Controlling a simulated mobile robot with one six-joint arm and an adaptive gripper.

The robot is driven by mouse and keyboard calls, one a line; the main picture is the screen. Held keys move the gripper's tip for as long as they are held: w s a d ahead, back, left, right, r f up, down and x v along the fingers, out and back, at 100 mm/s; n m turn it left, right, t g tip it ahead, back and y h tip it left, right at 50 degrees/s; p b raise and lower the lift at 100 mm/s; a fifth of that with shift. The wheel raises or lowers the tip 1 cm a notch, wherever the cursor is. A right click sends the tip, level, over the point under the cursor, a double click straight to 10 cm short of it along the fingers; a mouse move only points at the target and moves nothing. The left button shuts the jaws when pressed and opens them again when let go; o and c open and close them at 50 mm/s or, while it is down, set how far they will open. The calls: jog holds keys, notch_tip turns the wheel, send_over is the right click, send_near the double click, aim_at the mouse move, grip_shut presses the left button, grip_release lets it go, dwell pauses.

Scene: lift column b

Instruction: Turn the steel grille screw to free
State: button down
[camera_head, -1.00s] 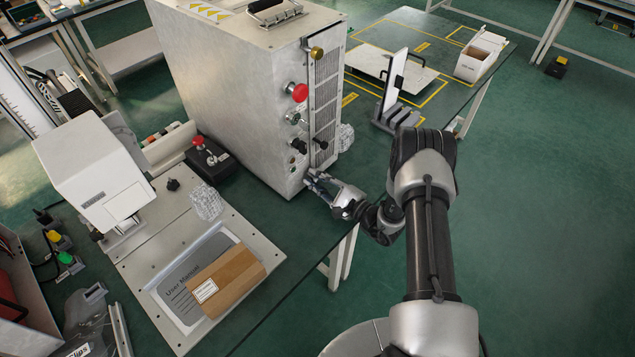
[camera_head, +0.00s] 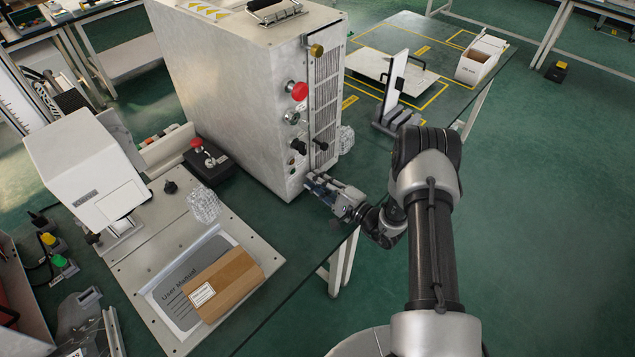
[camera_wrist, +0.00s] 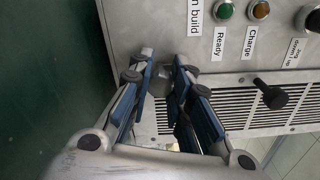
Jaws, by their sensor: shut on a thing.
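The steel grille screw (camera_wrist: 162,76) shows as a small grey head between my fingertips in the wrist view, mostly hidden by the fingers. It sits at the end of the slotted grille (camera_wrist: 238,106), beside the labelled panel. My gripper (camera_wrist: 160,80) is shut on it, with its blue-padded fingers on either side. In the head view my gripper (camera_head: 312,182) reaches the low front of the grey cabinet (camera_head: 235,95), and the screw is hidden there. The grille (camera_head: 325,85) runs up that cabinet's front. I cannot tell how far the screw is turned.
A black knob (camera_wrist: 270,95) stands out from the grille close to my fingers; it also shows in the head view (camera_head: 321,146). A brass knob (camera_head: 316,51) is at the top. A red button (camera_head: 298,91) is on the panel. The table's front edge lies under my wrist.

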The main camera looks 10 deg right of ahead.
jog(key=c, duration=1.4)
grip_release()
jog(key=shift+c, duration=0.2)
jog(key=shift+s, duration=0.1)
jog(key=v, duration=1.2)
jog(key=shift+a, duration=0.1)
